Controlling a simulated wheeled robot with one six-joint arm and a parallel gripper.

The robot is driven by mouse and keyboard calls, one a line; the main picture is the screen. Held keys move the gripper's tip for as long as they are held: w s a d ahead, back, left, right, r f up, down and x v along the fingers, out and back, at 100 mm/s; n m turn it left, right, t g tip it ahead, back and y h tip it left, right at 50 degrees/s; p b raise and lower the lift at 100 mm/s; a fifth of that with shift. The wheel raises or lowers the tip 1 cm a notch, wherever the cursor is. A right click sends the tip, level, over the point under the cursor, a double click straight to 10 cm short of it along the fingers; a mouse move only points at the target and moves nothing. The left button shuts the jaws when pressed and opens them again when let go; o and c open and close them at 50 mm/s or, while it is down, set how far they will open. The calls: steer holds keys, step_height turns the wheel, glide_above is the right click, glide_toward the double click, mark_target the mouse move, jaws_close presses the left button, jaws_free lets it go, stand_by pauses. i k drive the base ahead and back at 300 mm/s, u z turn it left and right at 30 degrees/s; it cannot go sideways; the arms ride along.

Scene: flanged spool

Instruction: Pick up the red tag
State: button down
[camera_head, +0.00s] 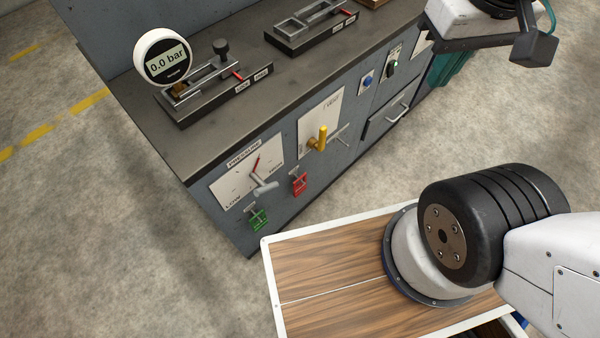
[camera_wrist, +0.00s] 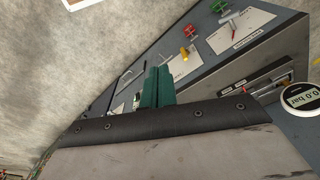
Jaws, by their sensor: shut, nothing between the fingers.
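The red tag (camera_head: 299,183) hangs on the front of the grey bench, below the panel with the yellow handle and right of the green tag (camera_head: 258,218). My gripper (camera_wrist: 158,71) shows two teal fingers, shut and empty. It is apart from the red tag, which lies up and to the right of the fingertips in the wrist view.
A yellow handle (camera_head: 322,138) and a grey pressure lever (camera_head: 264,186) stick out from the bench front near the tags. A drawer handle (camera_head: 398,112) is farther right. A round gauge (camera_head: 163,57) stands on the bench top. Bare floor lies left of the bench.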

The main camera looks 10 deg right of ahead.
mark_target(298, 189)
steer(key=z, duration=1.45)
steer(key=k, duration=0.95)
steer(key=u, duration=0.7)
